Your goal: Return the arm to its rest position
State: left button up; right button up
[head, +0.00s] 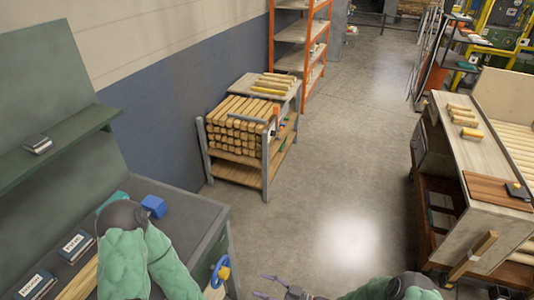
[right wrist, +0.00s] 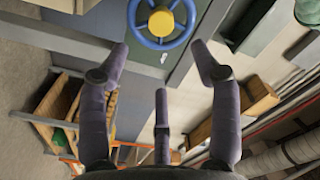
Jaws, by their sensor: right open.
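My right gripper (head: 284,289) shows at the bottom edge of the head view, over the floor, with its purple fingers spread. In the right wrist view the fingers of this gripper (right wrist: 162,75) are apart with nothing between them. A blue wheel with a yellow hub (right wrist: 161,22) lies beyond the fingertips there, apart from them. The same wheel (head: 220,271) is on the side of the green bench in the head view. My left arm's green sleeve reaches over the bench at lower left; its gripper cannot be seen.
A rack of wood pieces (head: 236,160) stands by the wall. A wooden workbench (head: 455,150) is at right. The floor (head: 345,170) between them is clear.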

jog(key=shift+f, duration=0.1)
jog(key=s+d+f+m+g+h, duration=0.2)
jog(key=s+f+g+h, duration=0.3)
jog(key=s+f+g, duration=0.5)
jog(key=s+d+f+m+h, duration=0.2)
jog(key=s+d+m+h, duration=0.1)
jog(key=s+d+h, duration=0.25)
jog(key=shift+w+d+r+m+t+h, duration=0.25)
jog(key=shift+w+d+m+t+h, duration=0.15)
jog(key=shift+w+d+m+t, duration=0.25)
jog(key=shift+w+d+r+m+t+h, duration=0.2)
jog(key=shift+w+d+m+t+h, duration=0.25)
jog(key=shift+w+d+m+t, duration=0.25)
jog(key=shift+w+d+r+m+t+h, duration=0.25)
jog(key=shift+w+d+m+t+h, duration=0.25)
jog(key=shift+d+t, duration=0.2)
